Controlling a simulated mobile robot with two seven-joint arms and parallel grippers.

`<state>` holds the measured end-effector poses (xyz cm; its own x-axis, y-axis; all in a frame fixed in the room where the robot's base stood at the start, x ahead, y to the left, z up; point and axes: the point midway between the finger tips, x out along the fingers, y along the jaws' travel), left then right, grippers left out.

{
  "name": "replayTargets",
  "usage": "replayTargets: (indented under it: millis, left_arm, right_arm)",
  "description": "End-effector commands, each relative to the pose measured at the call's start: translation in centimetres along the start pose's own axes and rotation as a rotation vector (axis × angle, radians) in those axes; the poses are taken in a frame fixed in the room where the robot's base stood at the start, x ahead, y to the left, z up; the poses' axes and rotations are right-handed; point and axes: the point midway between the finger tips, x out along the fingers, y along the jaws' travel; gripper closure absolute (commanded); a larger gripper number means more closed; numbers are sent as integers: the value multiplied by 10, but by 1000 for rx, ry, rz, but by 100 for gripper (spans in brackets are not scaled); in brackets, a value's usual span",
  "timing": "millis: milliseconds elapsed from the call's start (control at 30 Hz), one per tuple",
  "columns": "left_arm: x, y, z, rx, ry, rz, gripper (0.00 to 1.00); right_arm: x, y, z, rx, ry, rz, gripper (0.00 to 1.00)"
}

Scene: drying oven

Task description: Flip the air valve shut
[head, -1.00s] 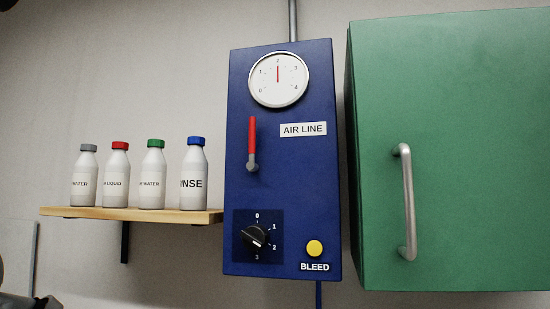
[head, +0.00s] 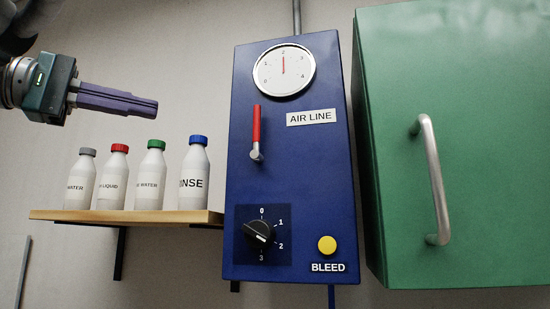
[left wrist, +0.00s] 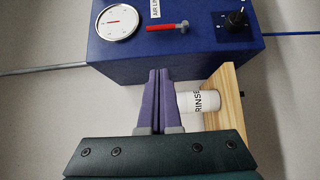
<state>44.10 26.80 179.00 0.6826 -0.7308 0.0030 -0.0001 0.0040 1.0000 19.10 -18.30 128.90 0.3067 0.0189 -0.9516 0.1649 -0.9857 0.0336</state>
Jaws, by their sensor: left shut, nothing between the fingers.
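The air valve is a red lever (head: 257,124) on a grey pivot on the front of the blue air line panel (head: 285,200). The lever points straight up from its pivot. In the left wrist view the red lever (left wrist: 161,28) lies sideways on the panel (left wrist: 185,55). My left gripper (head: 156,108) is shut and empty, left of the panel and above the bottles, apart from the lever. Its purple fingers (left wrist: 160,73) are together in the left wrist view. The round gauge (head: 284,68) above the lever has its needle pointing up near 2. My right gripper is not in view.
A wooden shelf (head: 130,217) left of the panel holds several white bottles, the blue-capped RINSE bottle (head: 193,178) nearest the panel. A black knob (head: 259,235) and yellow BLEED button (head: 327,245) sit low on the panel. A green cabinet (head: 480,120) with a metal handle (head: 432,180) stands right.

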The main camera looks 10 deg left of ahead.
Motion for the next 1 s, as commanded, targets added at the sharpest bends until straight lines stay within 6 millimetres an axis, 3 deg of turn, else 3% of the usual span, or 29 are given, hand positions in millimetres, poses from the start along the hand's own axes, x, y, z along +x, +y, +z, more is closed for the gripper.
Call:
replayTargets:
  millis: [267,700,1000]
  left_arm:
    - [14,2,0,0,-2,-4,100]
    - [104,7,1,-3,-4,-3,100]
    - [127,1,26,2,-1,-4,100]
  right_arm:
    - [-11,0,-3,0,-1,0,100]
    - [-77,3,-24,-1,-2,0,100]
    - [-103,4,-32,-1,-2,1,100]
